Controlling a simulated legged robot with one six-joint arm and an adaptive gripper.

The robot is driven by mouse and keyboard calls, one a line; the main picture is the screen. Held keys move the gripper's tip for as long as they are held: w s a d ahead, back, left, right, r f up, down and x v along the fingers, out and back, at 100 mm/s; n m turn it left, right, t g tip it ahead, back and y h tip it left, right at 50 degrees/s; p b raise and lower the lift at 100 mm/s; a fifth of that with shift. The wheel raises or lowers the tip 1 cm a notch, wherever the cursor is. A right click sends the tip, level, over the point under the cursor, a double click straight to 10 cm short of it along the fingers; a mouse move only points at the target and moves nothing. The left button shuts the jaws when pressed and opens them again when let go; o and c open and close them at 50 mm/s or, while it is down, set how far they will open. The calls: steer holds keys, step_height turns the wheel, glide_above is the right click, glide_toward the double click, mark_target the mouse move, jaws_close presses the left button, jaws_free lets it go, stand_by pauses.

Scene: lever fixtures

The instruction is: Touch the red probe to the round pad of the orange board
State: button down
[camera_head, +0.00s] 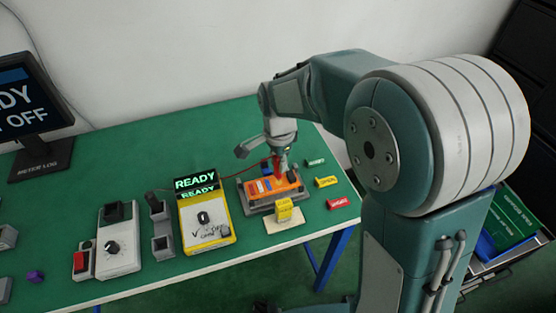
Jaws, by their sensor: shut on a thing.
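My gripper (279,148) is over the orange board at the right part of the table, shut on the red probe (279,168). The probe points down, and a thin red lead runs from it to the left. The orange board (289,182) lies in a grey fixture (256,208) and has blue and pale parts on its left half. The probe tip is at or just above the board; I cannot tell whether it touches. The round pad cannot be made out in this view.
A yellow meter (217,238) with a dial and a lit "READY" display (195,184) stands left of the fixture. A yellow block (284,208) sits on a pale plate in front. Green, yellow and red tags (337,203) lie at right. A grey switch box (118,254) and monitor (35,108) stand left.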

steer(key=shift+f, duration=0.4)
stand_by(1.1)
steer(key=shift+r, duration=3.5)
steer(key=shift+s, duration=0.15)
